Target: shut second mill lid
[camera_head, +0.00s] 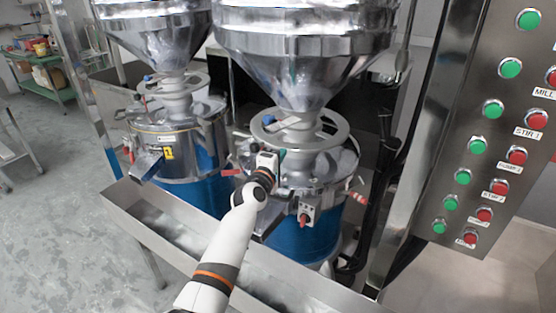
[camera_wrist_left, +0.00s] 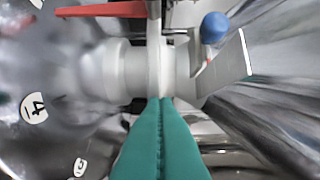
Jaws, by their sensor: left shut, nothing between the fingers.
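The nearer mill, on the right in the head view, has a blue lower body (camera_head: 303,238), a steel upper part and a metal ring (camera_head: 334,137) around its neck. My left gripper (camera_head: 282,156) is at the left front of this mill's upper part, just below the ring. In the wrist view its teal fingers (camera_wrist_left: 160,101) are pressed together and empty, pointing at a pale pipe-like part (camera_wrist_left: 115,70). A blue ball knob (camera_wrist_left: 214,27) and a metal plate (camera_wrist_left: 229,63) are just right of the fingertips. I cannot tell which part is the lid or how far it is closed. My right gripper is out of view.
A red handle (camera_wrist_left: 115,9) crosses the upper left of the wrist view. The other mill (camera_head: 180,150) stands to the left. A steel trough (camera_head: 170,228) runs in front of both mills. A button panel (camera_head: 480,130) stands at the right.

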